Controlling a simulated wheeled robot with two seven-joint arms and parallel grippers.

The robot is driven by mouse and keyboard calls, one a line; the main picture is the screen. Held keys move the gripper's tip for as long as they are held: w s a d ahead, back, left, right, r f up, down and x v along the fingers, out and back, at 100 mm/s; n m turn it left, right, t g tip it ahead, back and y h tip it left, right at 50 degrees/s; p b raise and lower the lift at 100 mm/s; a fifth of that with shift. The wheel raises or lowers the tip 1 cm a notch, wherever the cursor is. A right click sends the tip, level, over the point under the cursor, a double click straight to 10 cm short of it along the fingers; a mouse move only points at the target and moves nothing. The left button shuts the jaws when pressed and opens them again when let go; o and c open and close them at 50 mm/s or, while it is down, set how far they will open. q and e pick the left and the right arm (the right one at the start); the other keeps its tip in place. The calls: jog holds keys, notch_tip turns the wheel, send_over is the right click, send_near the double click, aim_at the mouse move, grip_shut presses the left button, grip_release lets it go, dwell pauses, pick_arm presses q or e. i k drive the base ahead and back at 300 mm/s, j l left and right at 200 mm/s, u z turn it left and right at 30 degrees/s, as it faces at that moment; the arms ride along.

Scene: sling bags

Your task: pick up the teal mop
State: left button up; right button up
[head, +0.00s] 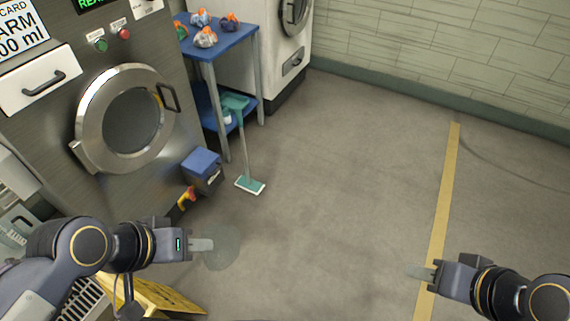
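The teal mop (250,185) stands on the floor beside the blue table. Its flat teal head with a pale edge rests on the floor, and its thin handle rises to the table's front side, where a teal piece (235,102) shows near the top. My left gripper (203,245) is below and left of the mop head in the picture, apart from it. My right gripper (420,272) is far to the right, over the floor near the yellow line. Neither gripper shows anything held. Each one's fingers overlap in this view, so their opening is unclear.
A blue table (222,38) with several orange-and-grey items stands behind the mop. A steel machine (55,120) with a round door is at left, with a blue box (202,163) low beside it. A yellow board (155,295) lies below my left arm. The middle floor is clear.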

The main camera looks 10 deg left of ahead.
aim_at(245, 183)
jog(key=i+l+u, duration=0.1)
jog(key=i, duration=0.35)
jog(key=i+l+u, duration=0.15)
jog(key=i, duration=0.3)
jog(key=i+u, duration=0.35)
jog(key=i+j+u, duration=0.1)
jog(key=u, duration=0.25)
jog(key=i+l+u, duration=0.1)
jog(key=i+u, duration=0.25)
jog(key=i+j+u, duration=0.1)
jog(key=i+u, duration=0.2)
jog(key=i, duration=0.55)
